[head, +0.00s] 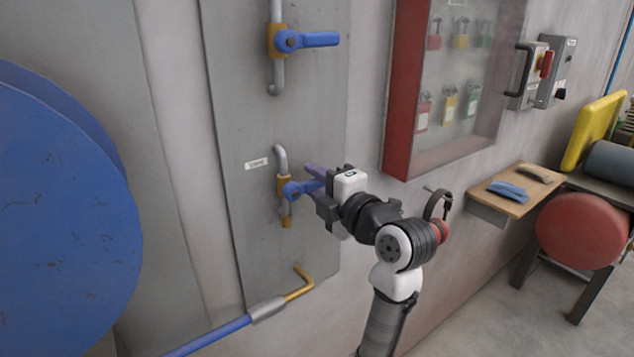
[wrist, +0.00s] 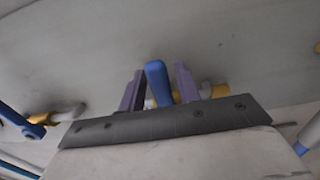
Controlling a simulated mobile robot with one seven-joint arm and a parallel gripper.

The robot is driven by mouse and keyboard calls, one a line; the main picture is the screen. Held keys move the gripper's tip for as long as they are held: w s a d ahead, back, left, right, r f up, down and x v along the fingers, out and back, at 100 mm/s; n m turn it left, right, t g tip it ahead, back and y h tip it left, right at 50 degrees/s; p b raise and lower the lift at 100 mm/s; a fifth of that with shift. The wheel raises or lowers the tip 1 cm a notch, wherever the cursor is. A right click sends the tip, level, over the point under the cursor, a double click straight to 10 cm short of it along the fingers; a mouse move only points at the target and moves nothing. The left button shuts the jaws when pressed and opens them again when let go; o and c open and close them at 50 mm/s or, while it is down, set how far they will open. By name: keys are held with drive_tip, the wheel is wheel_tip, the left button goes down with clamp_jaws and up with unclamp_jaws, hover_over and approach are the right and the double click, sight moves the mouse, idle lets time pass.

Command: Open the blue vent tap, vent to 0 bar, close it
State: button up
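A lower tap with a brass body (head: 284,190) and a blue lever (head: 299,188) sits on the grey wall panel, beside a small white label (head: 256,163) too small to read. Its lever points right, across the vertical pipe. My gripper (head: 316,181) is at the lever's free end. In the wrist view, the blue lever (wrist: 157,82) lies between the two purple fingers of my gripper (wrist: 159,88), with narrow gaps on both sides. The fingers look open around it. An upper tap (head: 277,40) has a blue lever (head: 319,39) also pointing right. No pressure gauge is in view.
A large blue reel-like disc (head: 62,215) stands at the left. A red lockout cabinet (head: 404,95) with padlocks hangs right of the panel. A wooden shelf (head: 510,203) holds blue gloves (head: 508,191). A blue hose (head: 215,334) runs below the lower tap.

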clamp_jaws()
drive_tip(key=shift+b, duration=0.4)
drive_tip(key=n+b, duration=0.1)
drive_tip(key=b, duration=0.1)
drive_tip(key=n+b, duration=0.1)
drive_tip(key=b, duration=0.1)
drive_tip(key=shift+r+n, duration=0.3)
drive_tip(key=shift+n, duration=0.1)
drive_tip(key=n+b, duration=0.1)
drive_tip(key=r+n+b, duration=0.1)
drive_tip(key=b, duration=0.1)
drive_tip(key=shift+s+a+r+n, duration=0.15)
drive_tip(key=shift+s+a+n, duration=0.05)
drive_tip(key=shift+n, duration=0.2)
drive_tip(key=shift+s+a+r+n+b, duration=0.1)
drive_tip(key=shift+a+r+n+b, duration=0.1)
drive_tip(key=shift+r+n+b, duration=0.6)
drive_tip(key=shift+f, duration=0.2)
drive_tip(key=shift+o, duration=1.3)
unclamp_jaws()
